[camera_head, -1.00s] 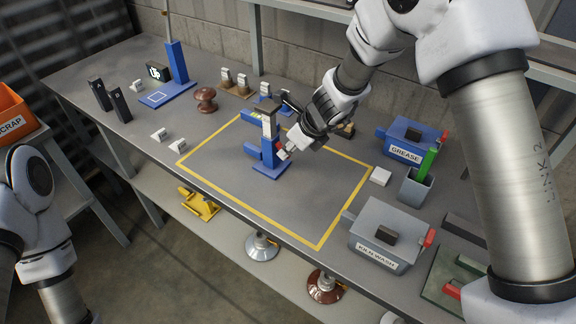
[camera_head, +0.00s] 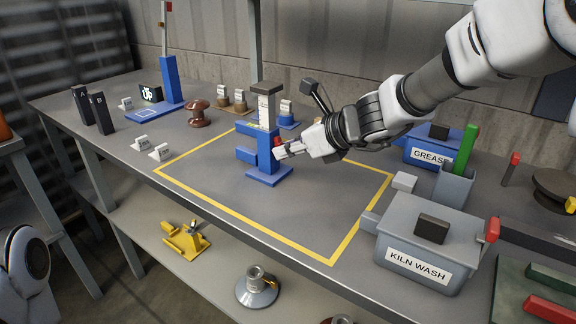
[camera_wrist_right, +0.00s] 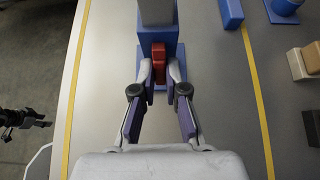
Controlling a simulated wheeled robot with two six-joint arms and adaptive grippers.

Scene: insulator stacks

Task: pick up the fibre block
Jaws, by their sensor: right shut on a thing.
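My right gripper (camera_head: 281,149) is shut on a red part (camera_head: 277,141) on the side of a blue stand (camera_head: 265,157). In the right wrist view the red part (camera_wrist_right: 159,62) sits between the fingertips (camera_wrist_right: 160,75). The stand holds a pale upright piece with a dark top (camera_head: 267,105). No block is marked as fibre, so I cannot tell which one it is. A plain white block (camera_head: 404,182) lies right of the yellow outline. A tan block (camera_wrist_right: 302,62) and a dark block (camera_wrist_right: 311,125) show in the right wrist view. A dark mechanism (camera_wrist_right: 22,119) there may be my left gripper.
Small white pieces (camera_head: 160,152) lie at the front left. The yellow-outlined area (camera_head: 310,205) is mostly bare. A shelf below holds a yellow tool (camera_head: 187,240).

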